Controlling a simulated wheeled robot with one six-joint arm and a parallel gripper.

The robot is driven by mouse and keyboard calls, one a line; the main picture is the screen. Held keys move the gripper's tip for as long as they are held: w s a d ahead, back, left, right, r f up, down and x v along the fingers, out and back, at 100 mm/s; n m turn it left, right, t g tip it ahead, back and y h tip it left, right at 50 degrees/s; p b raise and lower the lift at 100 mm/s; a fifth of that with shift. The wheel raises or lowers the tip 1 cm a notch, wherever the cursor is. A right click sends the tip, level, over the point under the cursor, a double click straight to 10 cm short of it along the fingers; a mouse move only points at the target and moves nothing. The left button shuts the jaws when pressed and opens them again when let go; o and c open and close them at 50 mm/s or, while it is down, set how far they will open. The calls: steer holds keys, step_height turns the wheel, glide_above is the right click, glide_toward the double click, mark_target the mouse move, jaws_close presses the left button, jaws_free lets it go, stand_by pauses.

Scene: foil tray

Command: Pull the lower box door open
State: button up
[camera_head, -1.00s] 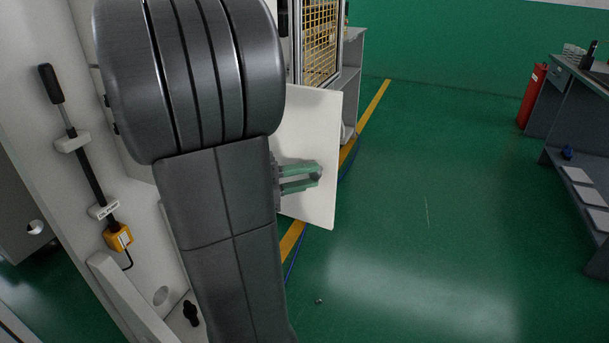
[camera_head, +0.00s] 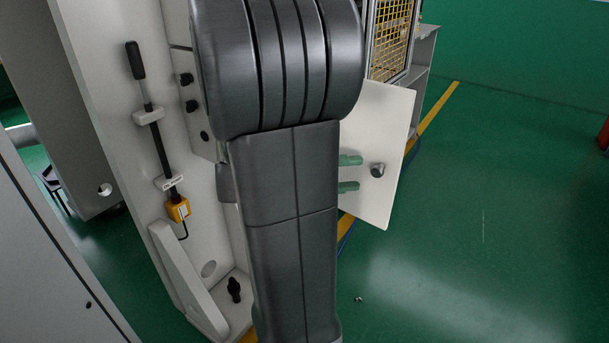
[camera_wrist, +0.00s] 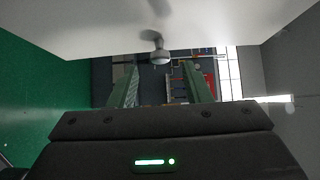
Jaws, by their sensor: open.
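The lower box door (camera_head: 385,150) is a white panel that stands swung open, in the right middle of the head view. A round grey knob (camera_head: 377,170) sits on its face. My gripper (camera_head: 349,173) has green fingers, spread apart and empty, just left of the knob and clear of it. In the wrist view the door (camera_wrist: 100,25) fills the top. The knob (camera_wrist: 160,54) hangs from it, beyond and between the fingertips of my gripper (camera_wrist: 163,72). My dark arm hides the door's left part and the box opening in the head view.
A black-handled lever with a yellow box (camera_head: 177,208) is on the white frame at left. A yellow mesh guard (camera_head: 392,38) and grey shelves (camera_head: 415,82) stand behind the door. Green floor (camera_head: 480,190) at right is clear, apart from a small object (camera_head: 358,299).

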mark_target(373, 172)
steer(key=s+a, duration=0.1)
steer(key=a, duration=0.9)
steer(key=shift+s, duration=0.25)
steer(key=shift+d, duration=0.1)
steer(key=d, duration=0.4)
steer(key=w+d, duration=0.1)
steer(key=d, duration=0.4)
steer(key=w+d, duration=0.1)
steer(key=d, duration=0.3)
steer(key=shift+d, duration=0.3)
